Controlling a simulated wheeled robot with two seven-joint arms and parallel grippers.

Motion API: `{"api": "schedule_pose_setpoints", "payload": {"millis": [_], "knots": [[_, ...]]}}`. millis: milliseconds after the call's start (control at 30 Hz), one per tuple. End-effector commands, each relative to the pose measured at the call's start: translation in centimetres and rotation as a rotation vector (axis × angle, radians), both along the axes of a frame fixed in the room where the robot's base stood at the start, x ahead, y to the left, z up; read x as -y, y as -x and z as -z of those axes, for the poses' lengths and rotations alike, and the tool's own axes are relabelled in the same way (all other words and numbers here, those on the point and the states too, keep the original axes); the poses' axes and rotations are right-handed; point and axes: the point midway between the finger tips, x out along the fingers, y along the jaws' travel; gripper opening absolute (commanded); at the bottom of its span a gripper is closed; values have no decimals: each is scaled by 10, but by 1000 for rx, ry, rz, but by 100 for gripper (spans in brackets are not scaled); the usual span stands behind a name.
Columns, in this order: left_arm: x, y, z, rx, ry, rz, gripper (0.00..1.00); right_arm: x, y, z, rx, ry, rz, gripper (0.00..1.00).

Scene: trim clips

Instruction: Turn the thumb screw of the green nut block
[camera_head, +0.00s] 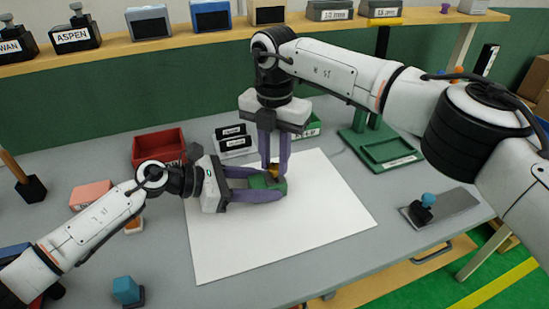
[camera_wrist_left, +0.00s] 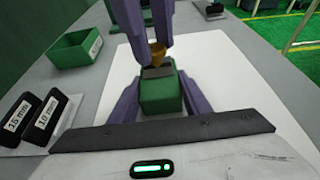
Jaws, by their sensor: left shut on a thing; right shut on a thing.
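The green nut block (camera_head: 268,182) is on the white sheet (camera_head: 315,225), near its upper left part. My left gripper (camera_head: 272,186) is shut on the block from the left, with a purple finger along each side of it. The block also shows in the left wrist view (camera_wrist_left: 160,98), with a dark grey top. The brass-coloured thumb screw (camera_head: 273,169) stands up from the block. It shows as a small cone in the left wrist view (camera_wrist_left: 158,55). My right gripper (camera_head: 273,166) points straight down from above and is shut on the thumb screw, its fingers partly hiding it.
A red bin (camera_head: 158,146) and labelled black-and-white blocks (camera_head: 233,140) stand behind the left arm. A green bin (camera_head: 314,127) is partly hidden behind the right gripper. A green fixture (camera_head: 388,152) stands to the right. The sheet's front and right are clear.

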Motion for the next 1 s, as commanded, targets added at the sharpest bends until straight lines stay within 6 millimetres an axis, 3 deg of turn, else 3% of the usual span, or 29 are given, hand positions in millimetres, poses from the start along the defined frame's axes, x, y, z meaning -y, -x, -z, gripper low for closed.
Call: {"api": "schedule_pose_setpoints", "payload": {"millis": [233, 267, 367, 733, 867, 1000], "knots": [[0, 0, 1, -1, -1, 1, 16, 2, -2, -1, 4, 2, 4, 2], [0, 0, 1, -1, -1, 1, 16, 2, -2, -1, 4, 2, 4, 27], [0, 0, 1, -2, -1, 1, 16, 2, -2, -1, 4, 2, 3, 43], [0, 0, 0, -2, -1, 1, 16, 0, -1, -6, 2, 0, 0, 43], [0, 0, 0, -1, -1, 0, 16, 0, -1, -24, 4, -1, 0, 43], [0, 0, 0, -1, -1, 0, 16, 0, -1, -55, 7, -1, 1, 43]]}}
